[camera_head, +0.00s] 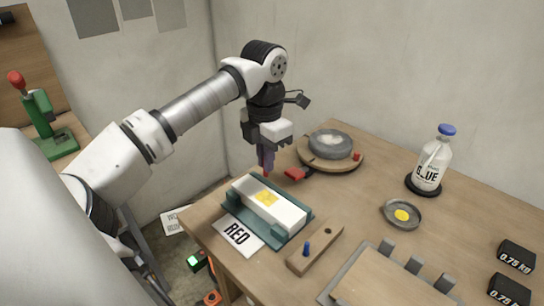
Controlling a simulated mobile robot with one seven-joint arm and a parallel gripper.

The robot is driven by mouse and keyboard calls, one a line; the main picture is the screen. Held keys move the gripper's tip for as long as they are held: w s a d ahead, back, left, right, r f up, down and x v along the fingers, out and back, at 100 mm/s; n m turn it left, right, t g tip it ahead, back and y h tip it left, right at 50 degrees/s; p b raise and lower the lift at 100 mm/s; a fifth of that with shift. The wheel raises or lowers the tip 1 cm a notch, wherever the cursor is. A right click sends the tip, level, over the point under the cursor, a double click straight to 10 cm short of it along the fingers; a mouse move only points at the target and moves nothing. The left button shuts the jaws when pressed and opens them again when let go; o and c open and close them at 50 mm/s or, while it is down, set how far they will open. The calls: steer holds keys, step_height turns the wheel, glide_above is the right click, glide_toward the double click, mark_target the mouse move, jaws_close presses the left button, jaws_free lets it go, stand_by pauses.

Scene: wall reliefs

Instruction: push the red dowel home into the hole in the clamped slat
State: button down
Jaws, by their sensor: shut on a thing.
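My gripper (266,165) points down above the far left end of a pale bar in a teal holder. It is shut on a small red piece, which looks like the red dowel (265,174); only its lower tip shows below the fingers. The pale bar (285,213), seemingly the clamped slat, has a yellow patch on top and lies in the teal holder (308,216). I cannot make out its hole, nor whether the dowel tip touches the bar.
A wooden strip (319,246) with a blue peg (307,248) and a dark hole stands in front. A "RED" card (238,233) lies left of it. A grey wheel (330,144), a red-ended tool (294,173), a yellow-centred dish (403,214) and a glue bottle (433,162) stand behind and right.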

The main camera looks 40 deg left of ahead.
mark_target(266, 176)
steer(key=shift+f+b, duration=2.3)
steer(key=shift+f, duration=0.6)
steer(key=shift+f+b, duration=1.05)
steer(key=shift+f, duration=0.05)
steer(key=shift+f, duration=0.3)
steer(key=shift+f+b, duration=0.35)
steer(key=shift+b, duration=0.15)
steer(key=c, duration=1.5)
jaws_free()
steer(key=shift+o, duration=0.2)
steer(key=shift+r, duration=0.1)
step_height(266, 176, up, 14)
steer(key=p, duration=0.9)
